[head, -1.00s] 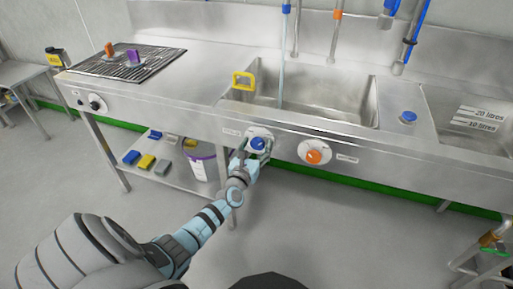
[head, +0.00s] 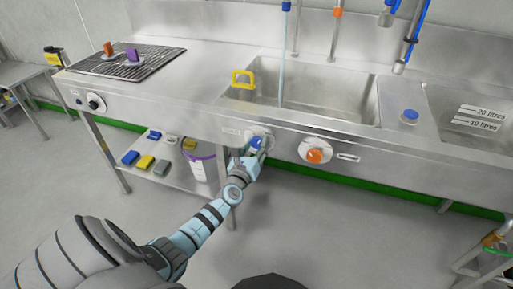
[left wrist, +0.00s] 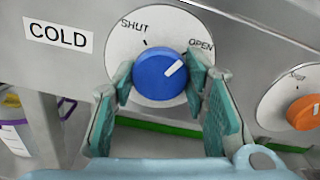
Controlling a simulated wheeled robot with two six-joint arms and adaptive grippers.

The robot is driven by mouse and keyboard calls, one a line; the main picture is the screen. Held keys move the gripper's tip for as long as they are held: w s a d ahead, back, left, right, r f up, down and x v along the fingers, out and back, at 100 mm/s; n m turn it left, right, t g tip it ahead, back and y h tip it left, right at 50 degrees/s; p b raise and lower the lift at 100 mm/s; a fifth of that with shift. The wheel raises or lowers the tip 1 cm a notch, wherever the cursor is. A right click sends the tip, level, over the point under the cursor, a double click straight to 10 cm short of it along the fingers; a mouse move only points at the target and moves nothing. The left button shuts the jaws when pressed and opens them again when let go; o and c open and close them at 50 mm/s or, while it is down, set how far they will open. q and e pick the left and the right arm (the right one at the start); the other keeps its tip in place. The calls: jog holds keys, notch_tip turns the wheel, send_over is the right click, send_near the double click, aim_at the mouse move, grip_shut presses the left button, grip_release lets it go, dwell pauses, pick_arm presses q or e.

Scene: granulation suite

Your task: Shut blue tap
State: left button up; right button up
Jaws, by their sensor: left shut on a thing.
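The blue tap knob (head: 256,142) is on the front panel of the sink bench, on a round white dial. In the left wrist view the knob (left wrist: 158,77) has a white pointer line aimed up and right, near the OPEN mark. The SHUT mark is at the dial's upper left, beside a COLD label (left wrist: 58,35). My left gripper (head: 252,154) is at the knob, with its teal fingers on either side, shut on it. A thin stream of water (head: 282,70) runs from the blue-marked spout into the sink. My right gripper is not in view.
An orange knob (head: 315,156) sits to the right on the same panel. A lower shelf holds a white bucket (head: 198,165) and several coloured blocks. The floor in front is clear.

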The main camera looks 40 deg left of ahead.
pick_arm(q)
jog(key=n+b, duration=0.2)
jog(key=n, duration=0.2)
jog(key=shift+f+n, duration=0.15)
jog(key=shift+n, duration=0.15)
jog(key=n+b, duration=0.1)
jog(key=n, duration=0.3)
jog(key=shift+n+b, duration=0.3)
jog(key=shift+b, duration=0.05)
jog(key=shift+n+b, duration=0.35)
jog(key=shift+n, duration=0.55)
jog(key=shift+n+b, duration=0.45)
jog(key=shift+n, duration=0.65)
jog(key=shift+n+b, duration=0.3)
jog(key=shift+n, duration=0.5)
jog(key=o, duration=1.1)
jog(key=shift+o, duration=0.2)
